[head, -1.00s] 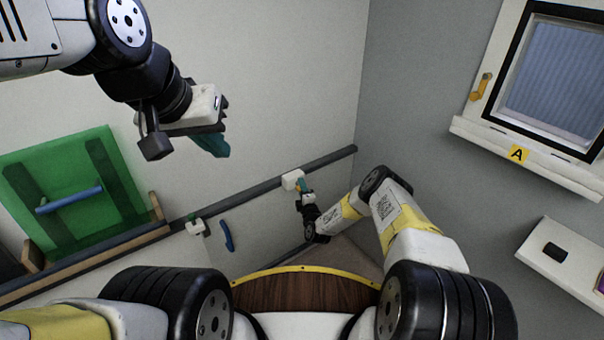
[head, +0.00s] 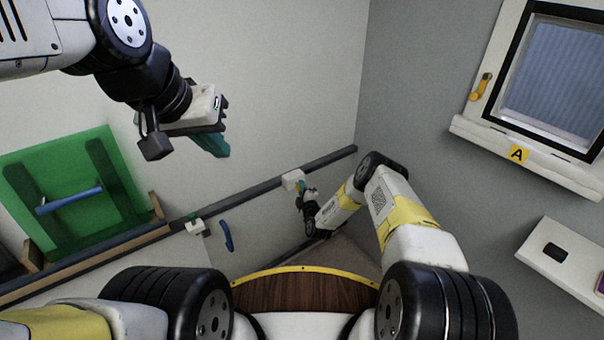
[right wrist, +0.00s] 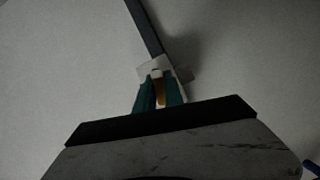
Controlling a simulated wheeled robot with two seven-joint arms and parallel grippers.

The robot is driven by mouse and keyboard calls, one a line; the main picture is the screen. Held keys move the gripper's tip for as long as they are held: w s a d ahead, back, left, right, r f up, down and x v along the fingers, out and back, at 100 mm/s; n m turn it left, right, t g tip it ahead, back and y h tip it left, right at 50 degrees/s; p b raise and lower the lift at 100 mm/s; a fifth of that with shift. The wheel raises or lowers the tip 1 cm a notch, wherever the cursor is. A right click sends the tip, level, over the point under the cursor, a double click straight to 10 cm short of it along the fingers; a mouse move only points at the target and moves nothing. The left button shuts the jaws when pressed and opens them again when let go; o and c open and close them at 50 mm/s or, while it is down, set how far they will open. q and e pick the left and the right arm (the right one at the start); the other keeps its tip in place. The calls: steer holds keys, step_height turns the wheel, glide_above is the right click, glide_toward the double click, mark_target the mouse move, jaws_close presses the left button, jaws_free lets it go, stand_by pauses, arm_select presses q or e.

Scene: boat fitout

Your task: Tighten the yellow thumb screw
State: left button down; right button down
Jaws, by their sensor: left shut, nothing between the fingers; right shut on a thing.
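The yellow thumb screw (right wrist: 160,91) shows in the right wrist view, between the green fingers of my right gripper (right wrist: 160,96). The gripper is shut on it. The screw sits at a white block (right wrist: 180,73) on the dark wall rail, which also shows in the head view (head: 292,180). In the head view my right gripper (head: 300,188) is small and reaches up to this block, and the screw itself is hard to make out. My left gripper (head: 212,144) is raised at the upper left, shut and empty, away from the rail.
The dark rail (head: 325,163) runs along the wall. A second white block with a green part (head: 194,226) and a blue handle (head: 228,236) are further left. A green panel with a blue handle (head: 70,200) is at left. A window (head: 550,80) and shelf (head: 560,262) are at right.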

steer(key=m+g, duration=0.1)
steer(key=m, duration=0.2)
steer(key=m+g+y, duration=0.1)
steer(key=m+g, duration=0.1)
steer(key=m, duration=0.1)
steer(key=m+g+y, duration=0.1)
steer(key=m, duration=0.1)
steer(key=m+g+y, duration=0.1)
steer(key=m, duration=0.2)
steer(key=shift+d+y, duration=0.1)
steer(key=shift+y, duration=0.3)
steer(key=m+g+y, duration=0.1)
steer(key=m, duration=0.2)
steer(key=shift+g+y, duration=0.3)
steer(key=shift+y, duration=0.1)
steer(key=m+y, duration=0.1)
steer(key=m, duration=0.1)
steer(key=shift+m+g+y, duration=0.3)
steer(key=m+y, duration=0.1)
steer(key=m, duration=0.2)
steer(key=shift+y, duration=0.4)
steer(key=shift+m+y, duration=0.7)
steer(key=shift+m, duration=0.9)
steer(key=shift+r, duration=0.1)
